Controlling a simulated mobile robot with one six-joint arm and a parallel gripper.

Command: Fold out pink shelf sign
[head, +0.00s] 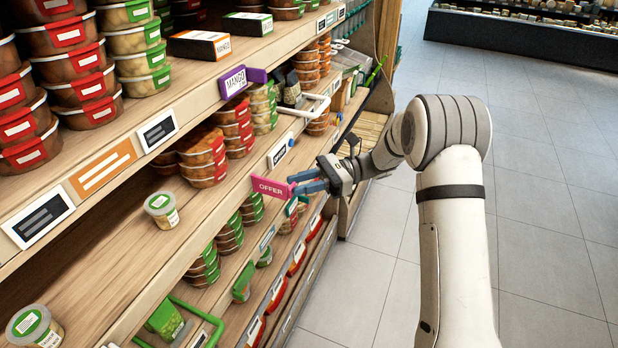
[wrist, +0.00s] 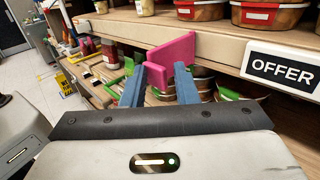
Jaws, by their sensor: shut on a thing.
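My gripper (head: 300,183) has blue fingers and is shut on the outer part of the sign. In the wrist view both fingers (wrist: 160,84) sit on either side of the pink part. The sign's mount on the shelf edge is partly hidden.
A purple MANGO sign (head: 236,81) sticks out from the shelf edge above. A white rail (head: 308,118) juts out nearby. Tubs (head: 205,160) stand on the shelves, and a white OFFER label (wrist: 282,68) is on the shelf edge. The aisle floor (head: 545,170) is clear.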

